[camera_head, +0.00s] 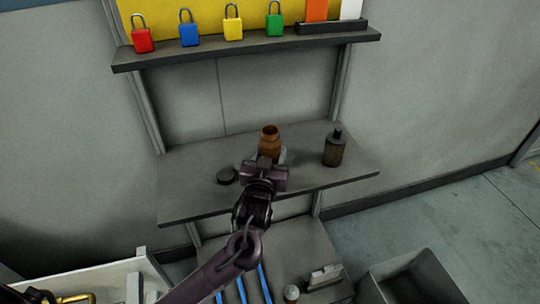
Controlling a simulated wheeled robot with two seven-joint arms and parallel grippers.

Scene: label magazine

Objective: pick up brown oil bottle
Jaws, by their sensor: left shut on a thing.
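An orange-brown bottle (269,137) with an open top stands upright at the middle shelf (190,205). My left gripper (268,162) is shut on it from the front, and its jaws hide the lower part. I cannot tell whether its base touches the shelf. A darker brown bottle (334,150) with a black cap stands upright to the right, apart from the gripper. My right gripper is not in view.
A black round disc (227,175) lies left of the gripper. The upper shelf (180,57) holds several coloured padlocks (190,30). A lower surface (300,250) carries blue strips and small items. A grey bin (425,275) stands bottom right.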

